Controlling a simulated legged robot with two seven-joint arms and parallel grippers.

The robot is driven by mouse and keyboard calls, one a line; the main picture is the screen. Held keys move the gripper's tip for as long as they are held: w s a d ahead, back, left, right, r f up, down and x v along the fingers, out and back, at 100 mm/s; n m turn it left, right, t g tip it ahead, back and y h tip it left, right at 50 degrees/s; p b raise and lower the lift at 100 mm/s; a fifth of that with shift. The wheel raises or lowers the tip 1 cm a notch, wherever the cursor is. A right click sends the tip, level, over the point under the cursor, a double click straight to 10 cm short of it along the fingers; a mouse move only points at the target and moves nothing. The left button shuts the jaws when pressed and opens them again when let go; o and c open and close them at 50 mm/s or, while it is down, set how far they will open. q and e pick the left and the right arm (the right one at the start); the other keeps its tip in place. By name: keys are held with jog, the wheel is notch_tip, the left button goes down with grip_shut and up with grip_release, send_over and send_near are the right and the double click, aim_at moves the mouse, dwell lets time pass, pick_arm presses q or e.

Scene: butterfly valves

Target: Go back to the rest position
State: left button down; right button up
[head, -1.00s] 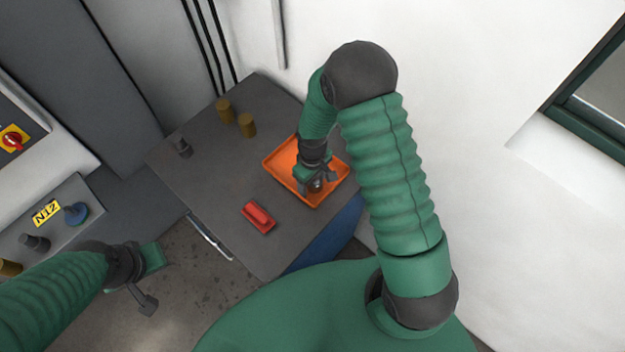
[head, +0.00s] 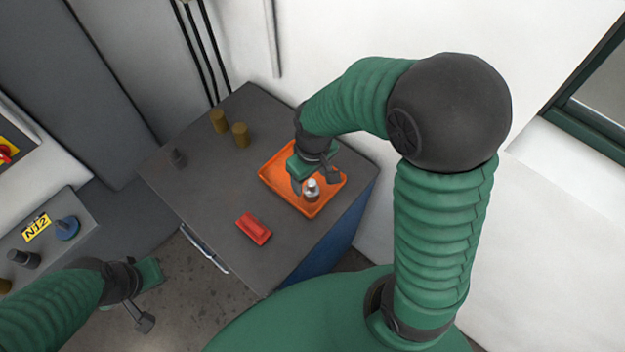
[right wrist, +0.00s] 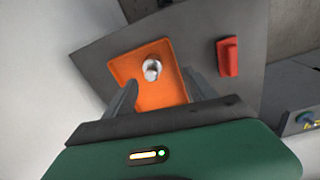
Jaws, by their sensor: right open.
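My right gripper (head: 315,181) is open and empty above the orange tray (head: 275,180) in the head view. A small silver metal part (head: 311,191) stands in the tray, just below and apart from the fingers. In the right wrist view the fingers (right wrist: 160,92) are spread, with the tray (right wrist: 125,69) and the silver part (right wrist: 152,70) beyond them. My left gripper (head: 147,297) is at the lower left over the floor, its fingers apart and nothing between them.
A white wall stands close on the right. At the left, another surface holds a blue round part (head: 67,228) and a yellow N12 label (head: 37,227).

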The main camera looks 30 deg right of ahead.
jog(key=s+a+r+m+t, duration=0.2)
jog(key=s, duration=0.5)
pick_arm(q)
notch_tip(320, 180, down, 4)
jog(key=b, duration=0.3)
jog(key=shift+s+r+b, duration=0.15)
jog(key=shift+r+b, duration=0.05)
jog(key=shift+b, duration=0.2)
pick_arm(e)
jog(key=x, duration=0.4)
jog(key=shift+d+f, duration=0.2)
pick_arm(q)
jog(key=shift+s, duration=0.1)
pick_arm(e)
jog(key=shift+s, duration=0.15)
